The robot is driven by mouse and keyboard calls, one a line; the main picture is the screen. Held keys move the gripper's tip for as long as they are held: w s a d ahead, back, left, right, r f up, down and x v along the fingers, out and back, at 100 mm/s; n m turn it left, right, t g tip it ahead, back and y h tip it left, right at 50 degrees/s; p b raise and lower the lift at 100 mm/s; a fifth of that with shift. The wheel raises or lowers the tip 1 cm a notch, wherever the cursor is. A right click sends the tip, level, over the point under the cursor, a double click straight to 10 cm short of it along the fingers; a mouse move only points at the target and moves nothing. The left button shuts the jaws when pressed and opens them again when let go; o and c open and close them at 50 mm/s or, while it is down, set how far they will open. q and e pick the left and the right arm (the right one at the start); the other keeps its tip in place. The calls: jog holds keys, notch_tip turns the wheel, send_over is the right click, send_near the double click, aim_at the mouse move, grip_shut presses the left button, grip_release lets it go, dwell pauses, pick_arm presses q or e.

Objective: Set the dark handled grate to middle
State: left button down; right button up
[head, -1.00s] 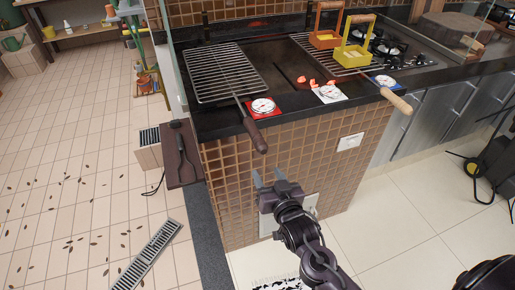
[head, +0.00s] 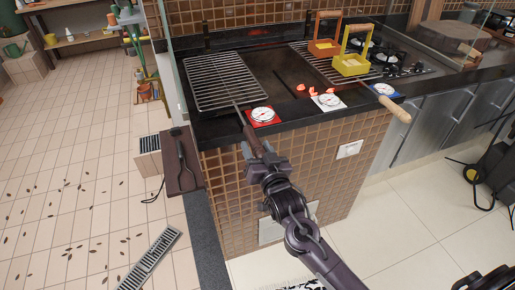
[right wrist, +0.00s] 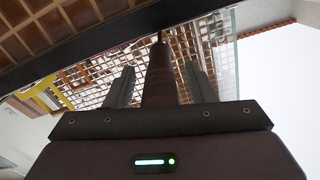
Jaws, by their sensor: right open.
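The dark handled grate (head: 222,82) lies at the left end of the counter top. Its dark handle (head: 249,133) sticks out over the front edge, beside a red dial card (head: 262,116). My right gripper (head: 257,144) is at the handle's end. In the right wrist view the handle (right wrist: 160,78) stands between the two open fingers (right wrist: 159,86), with gaps visible on both sides. A second grate with a light wooden handle (head: 392,106) lies to the right, partly hidden under baskets. My left gripper is not in view.
An orange basket (head: 322,47) and a yellow basket (head: 351,64) stand on the right grate. White (head: 328,102) and blue (head: 384,90) dial cards lie along the front edge.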

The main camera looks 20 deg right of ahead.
jog(key=shift+c, duration=0.4)
grip_shut()
notch_tip(320, 180, up, 6)
jog(key=p, duration=0.5)
jog(key=shift+r, duration=0.25)
jog(key=shift+f, duration=0.1)
jog(key=shift+o, duration=0.4)
grip_release()
jog(key=shift+f, duration=0.1)
jog(key=s+b, duration=0.1)
jog(key=s, duration=0.6)
jog(key=shift+s+d+b, duration=0.15)
jog(key=shift+s+b, duration=0.25)
